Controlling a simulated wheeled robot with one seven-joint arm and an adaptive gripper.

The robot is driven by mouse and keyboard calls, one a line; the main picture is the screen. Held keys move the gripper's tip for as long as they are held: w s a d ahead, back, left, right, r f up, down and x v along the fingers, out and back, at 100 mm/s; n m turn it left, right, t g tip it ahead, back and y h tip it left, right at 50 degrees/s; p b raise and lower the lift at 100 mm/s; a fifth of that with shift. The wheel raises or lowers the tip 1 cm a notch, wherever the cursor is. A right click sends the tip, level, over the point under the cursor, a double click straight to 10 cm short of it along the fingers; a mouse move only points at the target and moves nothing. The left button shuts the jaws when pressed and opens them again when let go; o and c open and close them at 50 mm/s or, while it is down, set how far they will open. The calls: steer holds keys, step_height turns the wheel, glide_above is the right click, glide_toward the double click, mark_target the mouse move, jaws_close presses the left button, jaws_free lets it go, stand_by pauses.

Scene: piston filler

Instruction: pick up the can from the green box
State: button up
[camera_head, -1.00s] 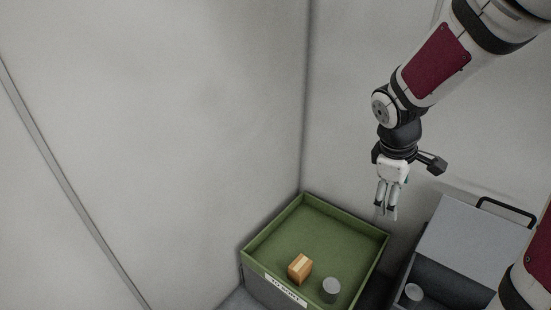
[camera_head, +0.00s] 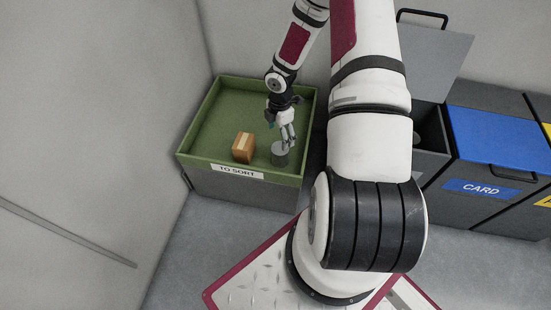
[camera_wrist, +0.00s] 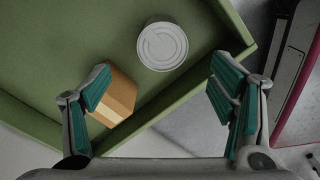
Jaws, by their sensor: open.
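The green box (camera_head: 213,161) has a "TO SORT" label on its front. A grey can (camera_head: 280,156) stands upright in it, toward the front right. In the wrist view the can's round top (camera_wrist: 162,46) shows ahead of my gripper, near the box's edge. My gripper (camera_head: 287,140) is just above the can in the head view and hides part of it. In the wrist view my gripper (camera_wrist: 160,88) is open, with its teal-padded fingers spread wide and nothing between the pads. The can lies farther up the picture, in line with the gap.
A brown cardboard box (camera_head: 243,147) stands left of the can; the left finger overlaps it in the wrist view. Right of the green box are an open grey bin (camera_head: 432,161) and a blue-lidded CARD bin (camera_head: 497,141). The green box's back left is clear.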

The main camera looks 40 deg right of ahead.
mark_target(279, 148)
step_height(279, 148, down, 8)
steer(key=b, duration=0.3)
steer(key=shift+f, duration=0.1)
steer(key=shift+s+f+b, duration=0.15)
steer(key=shift+f+b, duration=1.65)
steer(key=shift+f, duration=0.85)
steer(key=shift+r, duration=0.1)
steer(key=c, duration=1.3)
